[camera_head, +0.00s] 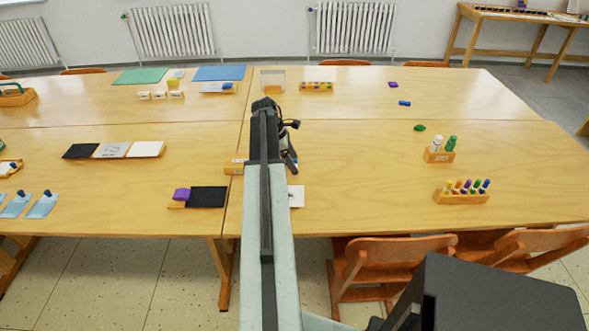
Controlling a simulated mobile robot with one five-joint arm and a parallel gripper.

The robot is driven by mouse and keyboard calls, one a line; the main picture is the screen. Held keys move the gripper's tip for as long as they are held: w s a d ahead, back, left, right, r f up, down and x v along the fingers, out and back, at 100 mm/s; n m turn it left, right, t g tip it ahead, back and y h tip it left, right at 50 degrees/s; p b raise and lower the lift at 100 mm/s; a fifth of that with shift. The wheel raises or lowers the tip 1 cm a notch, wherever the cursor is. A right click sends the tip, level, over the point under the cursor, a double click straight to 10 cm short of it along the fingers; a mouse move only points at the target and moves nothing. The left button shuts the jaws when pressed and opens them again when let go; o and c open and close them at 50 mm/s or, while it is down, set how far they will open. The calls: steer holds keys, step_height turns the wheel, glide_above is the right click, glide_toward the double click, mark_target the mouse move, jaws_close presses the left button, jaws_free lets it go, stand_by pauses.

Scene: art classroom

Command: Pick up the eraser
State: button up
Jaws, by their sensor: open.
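No object shows clearly enough to be named the eraser for certain. A purple block on a wooden base (181,194), which looks like a felt board eraser, sits at the left edge of a small black board (208,197) near the table's front edge. My gripper (290,158) is at the end of my outstretched arm, over the middle of the table and to the right of that block. It is open. My arm hides part of the table beneath it, including most of a small wooden holder (235,164) and part of a white card (297,196).
Wooden racks with bottles (438,155) and coloured pegs (462,197) stand at the right. Black, grey and white panels (114,150) lie at the left. Small purple (393,85), blue (404,103) and green (419,128) pieces lie far right. The table right of my gripper is mostly clear.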

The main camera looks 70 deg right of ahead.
steer(key=c, duration=1.4)
steer(key=shift+r+p, duration=0.6)
step_height(320, 180, up, 3)
steer(key=p, duration=0.3)
steer(key=shift+r, duration=0.1)
steer(key=a, duration=0.5)
steer(key=s+a, duration=0.1)
steer(key=a, duration=1)
steer(key=shift+s+r+p, duration=0.3)
steer(key=shift+s+p, duration=0.1)
